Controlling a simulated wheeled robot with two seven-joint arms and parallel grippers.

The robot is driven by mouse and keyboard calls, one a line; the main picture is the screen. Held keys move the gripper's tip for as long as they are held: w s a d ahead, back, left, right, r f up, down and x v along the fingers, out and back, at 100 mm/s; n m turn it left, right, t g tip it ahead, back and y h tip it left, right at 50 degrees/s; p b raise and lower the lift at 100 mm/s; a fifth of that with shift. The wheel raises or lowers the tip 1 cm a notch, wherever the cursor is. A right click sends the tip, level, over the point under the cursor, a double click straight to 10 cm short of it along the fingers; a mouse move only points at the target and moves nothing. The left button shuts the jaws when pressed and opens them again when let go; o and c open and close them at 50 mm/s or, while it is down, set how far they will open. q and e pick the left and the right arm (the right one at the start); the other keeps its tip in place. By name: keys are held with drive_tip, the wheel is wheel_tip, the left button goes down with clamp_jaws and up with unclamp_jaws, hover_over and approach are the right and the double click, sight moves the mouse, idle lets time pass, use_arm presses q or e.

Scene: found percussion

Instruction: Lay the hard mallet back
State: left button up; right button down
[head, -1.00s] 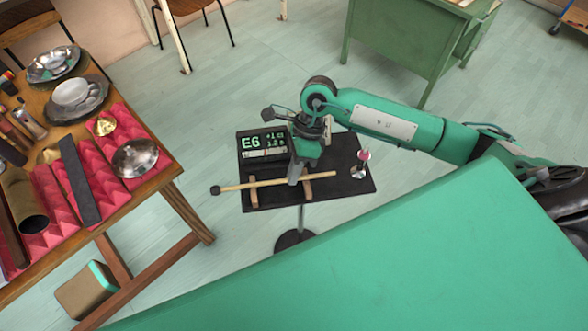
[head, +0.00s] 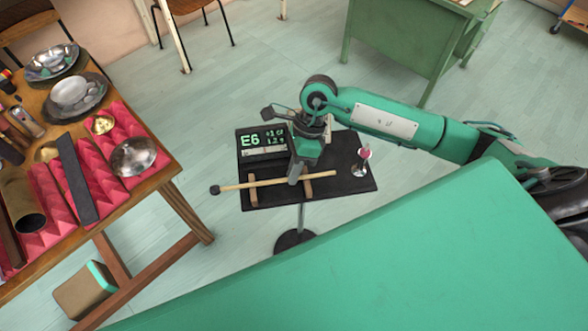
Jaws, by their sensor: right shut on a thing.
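The hard mallet (head: 272,183) has a pale wooden shaft and a small dark head at its left end. It lies across the small wooden rests (head: 253,191) on the black stand tray (head: 350,182), or very close above them; I cannot tell which. My right gripper (head: 295,181) is over the tray, pointing down, and shut on the mallet's shaft right of its middle. The fingers hide part of the shaft. My left gripper is not in view.
A display reading E6 (head: 262,141) stands at the tray's back left. A pink-topped small item (head: 364,153) stands at the tray's right. The wooden table (head: 165,172) at left holds bowls, tubes and bars on pink foam. A green desk (head: 410,40) stands behind.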

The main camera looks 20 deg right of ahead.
drive_tip(key=c, duration=1.5)
unclamp_jaws()
drive_tip(key=shift+o, duration=0.2)
